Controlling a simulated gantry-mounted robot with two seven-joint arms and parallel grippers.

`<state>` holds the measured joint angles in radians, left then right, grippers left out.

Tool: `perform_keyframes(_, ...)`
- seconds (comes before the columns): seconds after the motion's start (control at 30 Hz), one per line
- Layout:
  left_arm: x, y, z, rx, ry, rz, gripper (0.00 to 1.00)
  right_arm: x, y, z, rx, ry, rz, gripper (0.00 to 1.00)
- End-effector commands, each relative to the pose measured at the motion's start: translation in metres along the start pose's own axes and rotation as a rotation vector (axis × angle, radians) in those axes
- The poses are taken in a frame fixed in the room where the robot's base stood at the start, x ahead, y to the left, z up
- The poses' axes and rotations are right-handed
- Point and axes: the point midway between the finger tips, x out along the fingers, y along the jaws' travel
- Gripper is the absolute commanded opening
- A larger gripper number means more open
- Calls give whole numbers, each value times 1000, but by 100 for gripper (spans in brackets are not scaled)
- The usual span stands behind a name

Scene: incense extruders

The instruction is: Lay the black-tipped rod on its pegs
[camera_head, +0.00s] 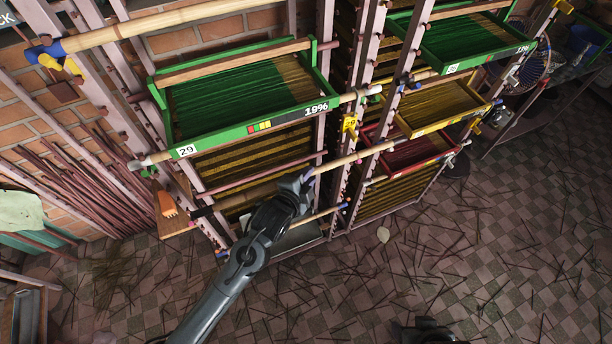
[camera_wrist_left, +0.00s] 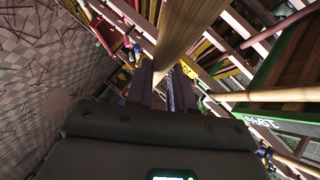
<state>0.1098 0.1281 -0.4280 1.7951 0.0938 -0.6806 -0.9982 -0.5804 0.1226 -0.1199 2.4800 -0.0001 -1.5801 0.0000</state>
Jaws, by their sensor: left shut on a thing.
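The black-tipped rod (camera_head: 240,198) is a bamboo pole in front of the left rack, its black tip (camera_head: 202,212) to the left. A dark part of mine shows at the bottom edge, without visible fingers.
A green tray (camera_head: 245,125) marked 29 and 19% sits above the rod. Yellow (camera_head: 440,122) and red (camera_head: 415,165) trays fill the right rack. The tiled floor (camera_head: 480,260) in front has scattered sticks.

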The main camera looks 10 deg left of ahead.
Motion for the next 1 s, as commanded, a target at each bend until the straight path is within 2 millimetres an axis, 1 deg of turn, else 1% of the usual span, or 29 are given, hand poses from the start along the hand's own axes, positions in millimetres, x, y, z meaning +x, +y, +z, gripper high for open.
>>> perform_keyframes(0.03,-2,-5,-2,0,0,-1,0,-6,0,-2,1,0,0,63)
perform_keyframes(0.1,-3,-8,-3,0,0,-1,0,-10,0,-3,1,0,-1,63)
perform_keyframes(0.37,-6,-8,-6,0,0,-1,0,-15,0,-5,4,1,-3,63)
perform_keyframes(1.0,-42,23,-42,0,1,1,0,-47,1,-15,4,1,-3,63)
